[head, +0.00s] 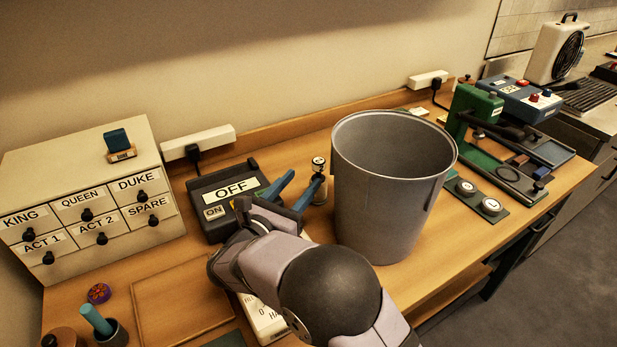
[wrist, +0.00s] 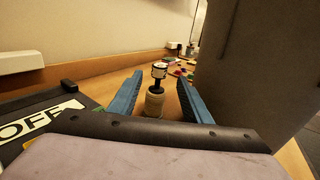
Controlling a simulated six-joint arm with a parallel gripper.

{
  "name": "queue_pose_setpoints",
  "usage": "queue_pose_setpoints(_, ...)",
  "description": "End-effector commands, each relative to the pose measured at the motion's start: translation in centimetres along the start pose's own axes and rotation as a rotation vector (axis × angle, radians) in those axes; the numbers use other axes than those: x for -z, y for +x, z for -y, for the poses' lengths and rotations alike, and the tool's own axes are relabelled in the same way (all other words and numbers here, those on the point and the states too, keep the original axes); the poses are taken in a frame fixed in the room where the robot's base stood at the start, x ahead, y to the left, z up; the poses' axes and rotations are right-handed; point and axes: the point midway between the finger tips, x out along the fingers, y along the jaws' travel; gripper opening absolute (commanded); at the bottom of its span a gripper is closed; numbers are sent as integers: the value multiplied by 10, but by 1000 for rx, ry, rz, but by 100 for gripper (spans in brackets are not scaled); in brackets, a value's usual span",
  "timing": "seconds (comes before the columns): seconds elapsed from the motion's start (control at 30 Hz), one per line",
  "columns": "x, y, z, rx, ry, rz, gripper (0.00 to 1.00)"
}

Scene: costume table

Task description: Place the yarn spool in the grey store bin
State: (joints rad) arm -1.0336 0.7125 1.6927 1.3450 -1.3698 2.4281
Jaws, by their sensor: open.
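The grey store bin (head: 385,205) stands upright on the table, large and open at the top; its side fills the right of the wrist view (wrist: 255,75). My gripper (head: 300,182) is open and empty, with its blue fingers left of the bin. A small upright item (head: 319,166) with a cream body, dark neck and black-and-white top stands by the fingertips. In the wrist view it shows between the two fingers (wrist: 155,104), apart from both. I cannot tell whether it is the yarn spool; no other thing is clearly a spool. My arm hides part of the table.
An OFF/ON switch box (head: 225,200) sits left of my gripper. A labelled drawer cabinet (head: 85,190) stands at the left. A purple-orange round thing (head: 99,293) and a pot with a teal stick (head: 110,333) are near the front left. A green press (head: 475,120) stands right of the bin.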

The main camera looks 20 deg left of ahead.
Motion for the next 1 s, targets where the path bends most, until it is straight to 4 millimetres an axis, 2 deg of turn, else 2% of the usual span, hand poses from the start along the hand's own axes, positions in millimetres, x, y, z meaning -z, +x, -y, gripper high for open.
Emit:
queue_pose_setpoints(0.1, 0, -13, 0, -1, 1, 1, 44)
queue_pose_setpoints(0.27, 0, -21, 0, -1, 0, 1, 44)
queue_pose_setpoints(0.83, -1, -22, 0, 0, 0, 1, 48)
queue_pose_setpoints(0.93, -8, -22, 0, 1, 2, 1, 48)
queue_pose_setpoints(1.0, -19, -21, 0, 1, 6, 2, 48)
